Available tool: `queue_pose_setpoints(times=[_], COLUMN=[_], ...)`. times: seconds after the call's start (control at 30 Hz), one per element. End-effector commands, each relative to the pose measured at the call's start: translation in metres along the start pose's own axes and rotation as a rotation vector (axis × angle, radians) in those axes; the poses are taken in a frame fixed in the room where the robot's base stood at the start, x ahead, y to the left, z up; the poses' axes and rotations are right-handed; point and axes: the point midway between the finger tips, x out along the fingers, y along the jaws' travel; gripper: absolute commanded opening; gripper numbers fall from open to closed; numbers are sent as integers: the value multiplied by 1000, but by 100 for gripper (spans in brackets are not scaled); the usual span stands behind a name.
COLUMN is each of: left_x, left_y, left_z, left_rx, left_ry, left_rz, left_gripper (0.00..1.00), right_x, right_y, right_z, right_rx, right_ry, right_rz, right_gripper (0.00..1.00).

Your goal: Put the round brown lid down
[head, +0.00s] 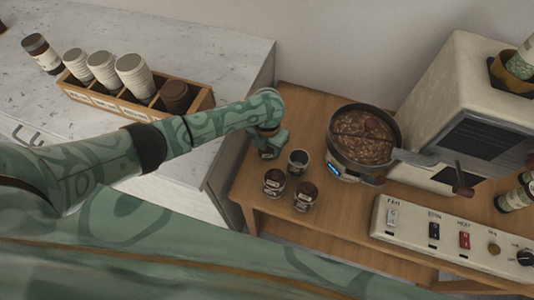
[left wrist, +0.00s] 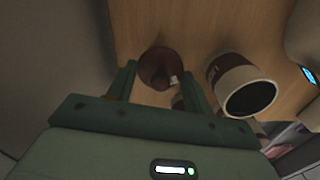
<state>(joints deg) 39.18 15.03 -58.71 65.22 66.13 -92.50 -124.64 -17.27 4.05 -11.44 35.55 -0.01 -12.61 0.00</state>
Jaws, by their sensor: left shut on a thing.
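My left gripper (head: 270,146) is at the left part of the wooden cart top, just left of the small cups. In the left wrist view the round brown lid (left wrist: 157,68) shows between the two green fingers (left wrist: 160,80), which are shut on it. The wooden surface lies behind the lid; I cannot tell whether the lid touches it. In the head view my gripper and wrist largely hide the lid. My right gripper is not in view.
Three small cups (head: 298,161) stand close to the right of my gripper; one cup (left wrist: 245,88) is near in the wrist view. A pan of beans (head: 362,138) sits on a scale further right. A switch panel (head: 450,240) lies at the front right. A wooden cup rack (head: 110,103) is on the marble counter.

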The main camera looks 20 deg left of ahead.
Motion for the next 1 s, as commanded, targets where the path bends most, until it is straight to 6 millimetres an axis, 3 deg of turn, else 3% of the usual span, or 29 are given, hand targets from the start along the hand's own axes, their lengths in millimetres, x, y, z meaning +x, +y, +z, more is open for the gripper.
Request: queue_pose_setpoints(times=[0.23,0.63,0.67,0.7,1.0], left_x=[37,40,39,39,37], left_y=[0,0,0,0,0], left_z=[0,0,0,0,0], left_rx=[-1,-1,-1,-1,-1], left_ry=[2,-1,-1,-1,-1], left_rz=[0,1,1,1,1], left_gripper=[29,29,59,70,73], right_x=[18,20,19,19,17], right_y=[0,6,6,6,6], right_z=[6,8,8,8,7], right_rx=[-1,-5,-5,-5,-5], right_ry=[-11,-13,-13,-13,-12], right_rz=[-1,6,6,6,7], right_gripper=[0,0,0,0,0])
